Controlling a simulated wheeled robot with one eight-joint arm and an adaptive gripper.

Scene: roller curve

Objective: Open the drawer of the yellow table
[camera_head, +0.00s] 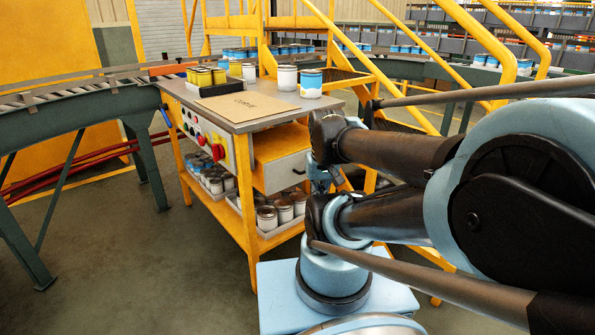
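The yellow table (244,205) stands left of centre, with a grey top and a yellow frame. Its drawer (280,174) has a pale grey front under the tabletop, facing right, with a small dark handle (298,171). The drawer looks shut, with no inside showing. My arm reaches in from the right, and its dark and light blue links stand just right of the drawer front. Small light blue and dark parts (321,173) show between the links beside the drawer. My fingertips cannot be made out, and contact with the handle cannot be seen.
Cans and a cardboard sheet (246,106) lie on the tabletop. A red button (217,151) is on the control panel. More cans (283,211) stand on the lower shelf. A roller conveyor (60,112) runs at left, yellow stairs (395,62) behind. The floor at front left is clear.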

